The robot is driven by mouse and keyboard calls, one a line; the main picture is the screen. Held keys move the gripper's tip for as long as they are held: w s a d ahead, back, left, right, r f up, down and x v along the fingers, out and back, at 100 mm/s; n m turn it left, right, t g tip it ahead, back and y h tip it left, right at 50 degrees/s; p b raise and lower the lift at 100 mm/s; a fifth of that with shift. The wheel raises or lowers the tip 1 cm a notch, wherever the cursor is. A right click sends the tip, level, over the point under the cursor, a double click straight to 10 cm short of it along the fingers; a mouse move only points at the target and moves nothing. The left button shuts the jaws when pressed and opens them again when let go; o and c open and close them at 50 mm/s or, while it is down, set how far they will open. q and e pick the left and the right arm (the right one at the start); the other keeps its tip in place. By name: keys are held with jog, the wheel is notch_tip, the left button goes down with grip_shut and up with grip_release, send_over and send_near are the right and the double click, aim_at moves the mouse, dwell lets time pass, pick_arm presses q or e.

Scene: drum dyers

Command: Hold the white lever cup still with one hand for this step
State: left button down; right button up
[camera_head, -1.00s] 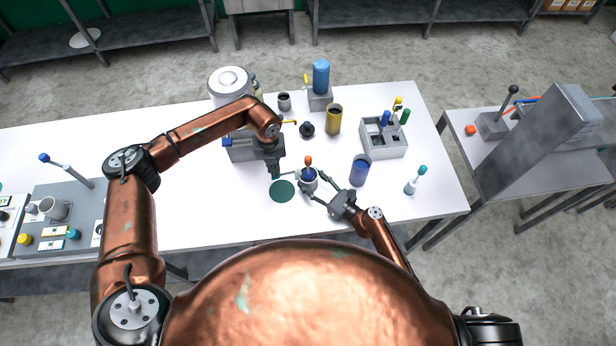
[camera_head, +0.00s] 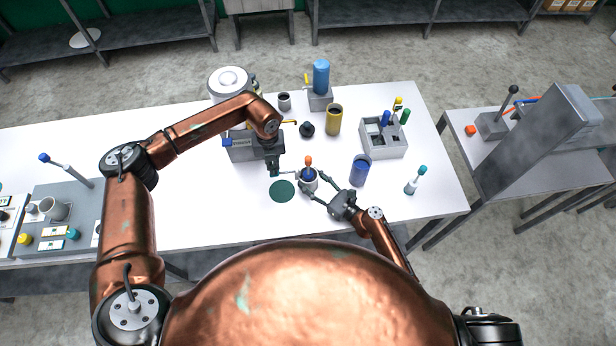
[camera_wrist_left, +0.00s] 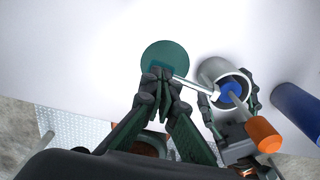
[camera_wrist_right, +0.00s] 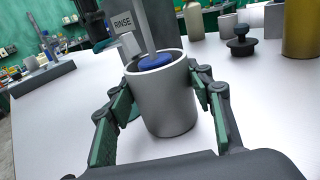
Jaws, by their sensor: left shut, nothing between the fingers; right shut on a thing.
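The white lever cup (camera_head: 308,182) stands upright on the white table, with a blue disc and an orange-topped rod (camera_head: 308,161) inside it. My right gripper (camera_head: 313,186) is shut on the cup, a finger on each side of its wall, as the right wrist view also shows the cup (camera_wrist_right: 163,102). The thin pale lever (camera_wrist_left: 193,86) sticks out of the cup towards my left gripper. My left gripper (camera_wrist_left: 160,76) is shut and empty, its fingertips beside the lever's outer end. Whether they touch it is not clear. A round dark green pad (camera_head: 282,191) lies below the left fingertips.
A blue cup (camera_head: 360,171) stands to the right. A yellow cylinder (camera_head: 334,121), a black knobbed piece (camera_head: 307,130) and a grey caddy (camera_head: 384,151) with coloured handles stand behind. A grey station (camera_head: 240,152) is behind my left gripper.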

pick_arm(q)
notch_tip(320, 180, up, 8)
jog(key=shift+r, duration=0.15)
dwell(0.7)
pick_arm(e)
jog(key=o, duration=1.5)
jog(key=v, duration=1.2)
jog(key=shift+s+a, duration=0.1)
jog(key=shift+a, duration=0.05)
